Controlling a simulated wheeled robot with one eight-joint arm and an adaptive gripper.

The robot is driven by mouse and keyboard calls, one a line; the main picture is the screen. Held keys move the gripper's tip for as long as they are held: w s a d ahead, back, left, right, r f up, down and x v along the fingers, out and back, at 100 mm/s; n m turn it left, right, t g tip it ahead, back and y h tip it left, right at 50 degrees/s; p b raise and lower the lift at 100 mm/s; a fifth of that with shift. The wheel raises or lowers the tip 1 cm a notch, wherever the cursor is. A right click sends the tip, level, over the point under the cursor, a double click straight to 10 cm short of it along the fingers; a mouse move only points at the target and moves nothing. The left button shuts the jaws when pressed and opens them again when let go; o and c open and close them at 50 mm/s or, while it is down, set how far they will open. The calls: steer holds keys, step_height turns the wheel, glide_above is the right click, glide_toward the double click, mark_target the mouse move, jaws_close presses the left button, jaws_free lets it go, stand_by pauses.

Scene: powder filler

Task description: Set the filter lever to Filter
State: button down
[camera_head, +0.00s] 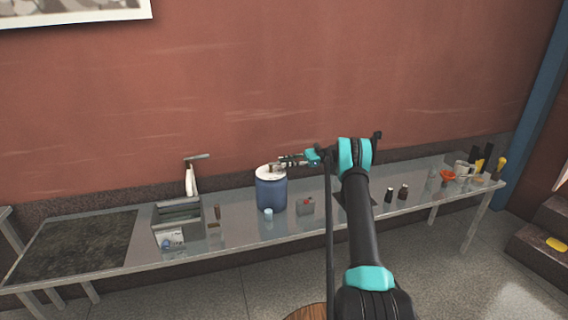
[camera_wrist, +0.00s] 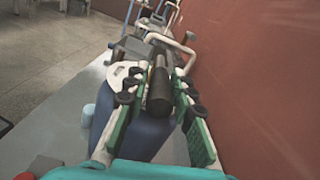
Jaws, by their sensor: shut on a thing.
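A blue drum (camera_head: 271,195) with a white lid stands on the table. In the wrist view, the drum (camera_wrist: 150,138) is below my gripper. A dark cylindrical handle (camera_wrist: 160,92), which looks like the filter lever, sits above the lid, between the green-padded fingers. My gripper (camera_wrist: 158,84) is shut on this handle. In the head view, my gripper (camera_head: 290,160) reaches from the right to the top of the drum, and the handle is too small to make out. No lever markings are readable.
A grey box with a red top (camera_head: 305,206) and a small light-blue cup (camera_head: 268,214) stand close to the drum. Dark bottles (camera_head: 403,191) stand to the right. The red wall (camera_wrist: 255,90) is close behind my gripper.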

steer(key=c, duration=1.3)
jaws_free()
steer(key=shift+o, duration=0.2)
step_height(320, 180, up, 10)
steer(key=shift+a, duration=0.1)
